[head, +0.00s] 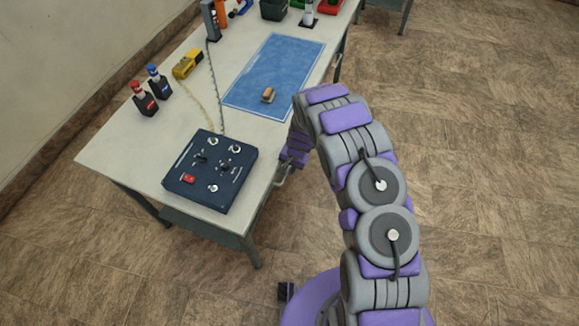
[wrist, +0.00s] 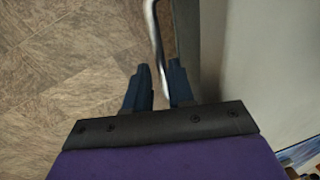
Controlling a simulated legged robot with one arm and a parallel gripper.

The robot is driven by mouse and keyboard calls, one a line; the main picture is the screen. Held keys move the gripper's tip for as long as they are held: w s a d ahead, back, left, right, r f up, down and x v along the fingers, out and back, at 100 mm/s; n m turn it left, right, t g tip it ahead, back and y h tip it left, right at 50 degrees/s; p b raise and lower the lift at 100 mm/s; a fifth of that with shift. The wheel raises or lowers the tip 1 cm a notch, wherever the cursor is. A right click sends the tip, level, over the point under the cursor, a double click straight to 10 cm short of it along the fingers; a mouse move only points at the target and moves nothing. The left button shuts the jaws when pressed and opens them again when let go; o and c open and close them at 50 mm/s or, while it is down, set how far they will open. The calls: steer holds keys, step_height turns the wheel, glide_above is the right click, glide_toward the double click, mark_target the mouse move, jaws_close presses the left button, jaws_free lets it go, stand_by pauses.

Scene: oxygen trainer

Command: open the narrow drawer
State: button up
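In the wrist view, a bent metal bar handle (wrist: 153,28) runs down from the top edge, along a grey drawer front (wrist: 188,45). My gripper (wrist: 158,82) has its two dark blue fingers apart, with the lower end of the bar between them, nearer the right finger. I cannot tell whether they touch. In the head view, my arm reaches down to the table's right side, and a bar handle (head: 283,178) shows just below its end. The fingertips are hidden there. The drawer front is too hidden to tell its width or whether it stands open.
The white table (head: 125,165) carries a dark blue switch box (head: 225,190) near its front corner and a blue mat (head: 285,60) with a small tan block (head: 268,95). Another handle (head: 338,68) is farther along the same side. The tiled floor (head: 490,150) on the right is clear.

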steer(key=shift+a, duration=0.2)
jaws_close()
steer(key=shift+d, duration=0.15)
